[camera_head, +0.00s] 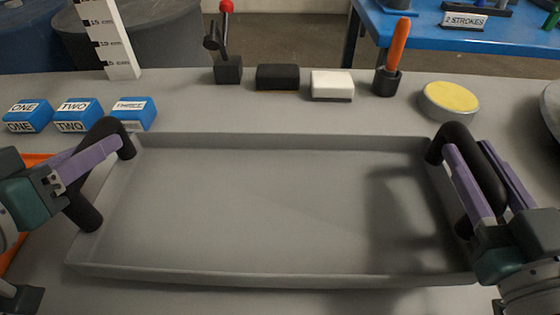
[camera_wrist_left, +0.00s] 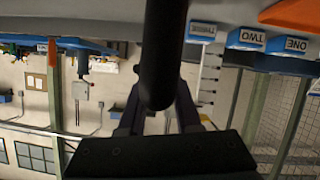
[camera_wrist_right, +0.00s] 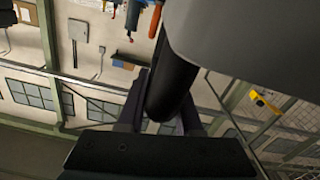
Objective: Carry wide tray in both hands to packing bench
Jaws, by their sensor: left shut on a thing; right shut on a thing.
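The wide grey tray (camera_head: 270,210) is empty and spans the middle of the head view. It looks about level; I cannot tell whether its underside touches the grey table. It has a black bar handle at each end. My left gripper (camera_head: 108,152) is shut on the left handle (camera_head: 88,214), which also shows between the fingers in the left wrist view (camera_wrist_left: 162,55). My right gripper (camera_head: 468,152) is shut on the right handle (camera_head: 485,170), also seen in the right wrist view (camera_wrist_right: 172,85). I cannot tell which surface is the packing bench.
Blue blocks (camera_head: 78,114) lie beyond the tray's left corner. A red-knobbed lever (camera_head: 228,68), black block (camera_head: 278,77), white block (camera_head: 332,85), orange-handled tool (camera_head: 398,45) and yellow-topped tin (camera_head: 449,101) line the back. A blue table (camera_head: 480,40) stands behind right.

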